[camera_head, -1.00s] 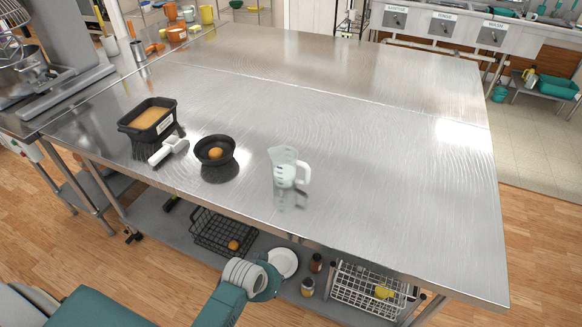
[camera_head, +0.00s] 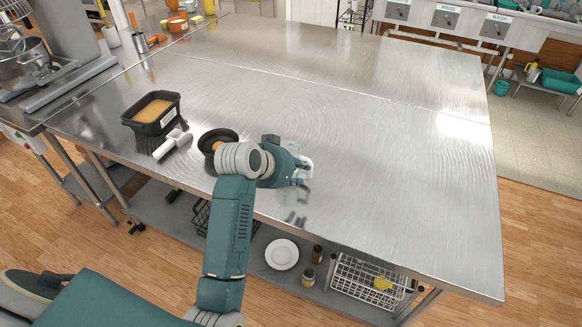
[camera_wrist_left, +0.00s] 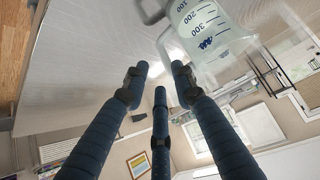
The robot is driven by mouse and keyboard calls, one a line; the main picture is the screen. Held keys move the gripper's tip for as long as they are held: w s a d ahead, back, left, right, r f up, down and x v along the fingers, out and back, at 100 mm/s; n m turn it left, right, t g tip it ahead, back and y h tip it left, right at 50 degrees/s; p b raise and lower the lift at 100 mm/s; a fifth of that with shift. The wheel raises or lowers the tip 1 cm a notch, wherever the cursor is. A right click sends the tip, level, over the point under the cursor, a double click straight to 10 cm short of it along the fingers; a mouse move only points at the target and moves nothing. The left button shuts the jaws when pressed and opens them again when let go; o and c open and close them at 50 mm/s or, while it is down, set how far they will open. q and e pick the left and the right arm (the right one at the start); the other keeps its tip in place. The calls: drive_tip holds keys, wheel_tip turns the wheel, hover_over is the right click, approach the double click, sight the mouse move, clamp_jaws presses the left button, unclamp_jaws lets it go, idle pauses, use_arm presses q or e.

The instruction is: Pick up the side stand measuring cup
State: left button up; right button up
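The measuring cup is clear with blue markings and a handle, and stands near the front edge of the steel table. In the head view it (camera_head: 306,161) is mostly hidden behind my left gripper (camera_head: 301,173). In the left wrist view the cup (camera_wrist_left: 208,34) fills the upper right, with its handle just beyond the fingertips. My left gripper (camera_wrist_left: 159,78) is open, its fingers apart with nothing held between them. My right gripper is not in view.
A black bowl (camera_head: 208,136) is left of my gripper, partly hidden by my arm. A white scoop (camera_head: 173,145) and a black tub (camera_head: 141,123) lie farther left. The steel table (camera_head: 390,150) is clear to the right and behind. A lower shelf holds a plate (camera_head: 282,254) and wire basket.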

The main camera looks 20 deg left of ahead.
sight(310, 174)
use_arm(q)
drive_tip(key=p+x, duration=0.1)
drive_tip(key=x, duration=0.4)
drive_tip(key=shift+w+d+r, duration=0.1)
drive_tip(key=shift+w, duration=0.15)
drive_tip(key=shift+w+d+f+p, duration=0.15)
drive_tip(key=shift+w+f+p, duration=0.3)
drive_tip(key=p+x, duration=0.1)
drive_tip(key=x, duration=0.3)
drive_tip(key=shift+f, duration=0.15)
drive_tip(key=shift+s, duration=0.1)
clamp_jaws()
